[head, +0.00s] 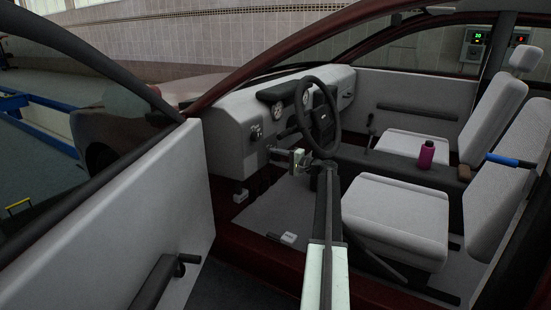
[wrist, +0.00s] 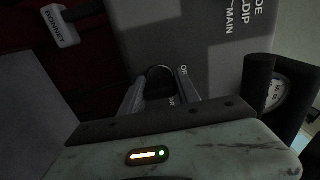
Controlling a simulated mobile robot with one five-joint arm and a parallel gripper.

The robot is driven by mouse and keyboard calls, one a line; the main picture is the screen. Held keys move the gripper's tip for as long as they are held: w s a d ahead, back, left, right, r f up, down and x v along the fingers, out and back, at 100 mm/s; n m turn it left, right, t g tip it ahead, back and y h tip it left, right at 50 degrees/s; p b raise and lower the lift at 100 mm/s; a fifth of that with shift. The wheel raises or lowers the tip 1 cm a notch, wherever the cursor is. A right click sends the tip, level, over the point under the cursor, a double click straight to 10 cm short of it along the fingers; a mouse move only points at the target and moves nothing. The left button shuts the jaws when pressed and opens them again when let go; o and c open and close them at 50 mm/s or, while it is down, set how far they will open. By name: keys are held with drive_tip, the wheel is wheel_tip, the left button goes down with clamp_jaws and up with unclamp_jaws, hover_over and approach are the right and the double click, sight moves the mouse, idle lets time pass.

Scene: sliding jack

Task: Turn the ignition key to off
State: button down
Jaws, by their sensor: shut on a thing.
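My gripper (head: 278,151) reaches through the open car door to the dashboard (head: 226,125), just left of and below the steering wheel (head: 324,118). In the wrist view its two fingers (wrist: 160,88) are closed on the sides of a dark, rounded ignition key (wrist: 160,79) at the dash panel (wrist: 185,38). Letters "OF" show on the panel right beside the key; the rest of that marking is hidden by a finger. The key cannot be made out in the head view. Its exact angle is hard to tell.
A white lever marked BONNET (wrist: 62,27) is near the upper left of the wrist view. A dark round stalk or gauge housing (wrist: 258,82) stands at right. The open door (head: 172,205) is left of my arm, the front seat (head: 396,212) right.

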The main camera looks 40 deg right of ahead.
sight(279, 158)
drive_tip(key=c, duration=0.9)
unclamp_jaws()
drive_tip(key=shift+s, duration=0.1)
drive_tip(key=v, duration=0.7)
drive_tip(key=shift+s, duration=0.4)
drive_tip(key=shift+d, duration=0.1)
drive_tip(key=shift+w+f, duration=0.1)
